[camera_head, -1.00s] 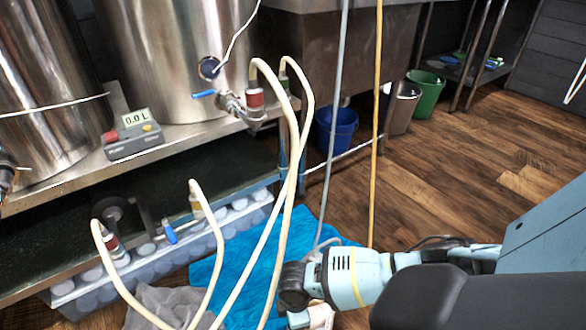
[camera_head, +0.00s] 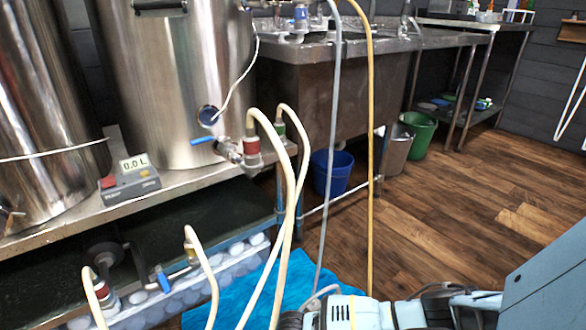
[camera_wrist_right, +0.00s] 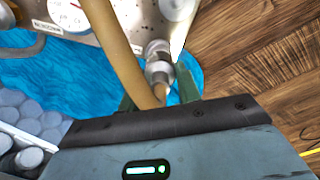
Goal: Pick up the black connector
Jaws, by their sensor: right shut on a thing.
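In the right wrist view my right gripper (camera_wrist_right: 156,95) is shut on a silver metal hose fitting (camera_wrist_right: 158,66) with a tan lower end, above the blue mat. A thick tan hose (camera_wrist_right: 108,30) passes close beside the fitting and partly covers the grip. I cannot make out a clearly black connector; the held part's colour between the fingers is hidden. In the head view my right arm comes in at the lower right, and its gripper is below the picture's edge. My left gripper is not in view.
A red-banded hose connector (camera_head: 252,146) sits on the kettle (camera_head: 165,80) valve. Cream hoses (camera_head: 290,205) loop down to the floor. Grey and yellow hoses (camera_head: 371,150) hang in front of the sink. Wooden floor at right is clear.

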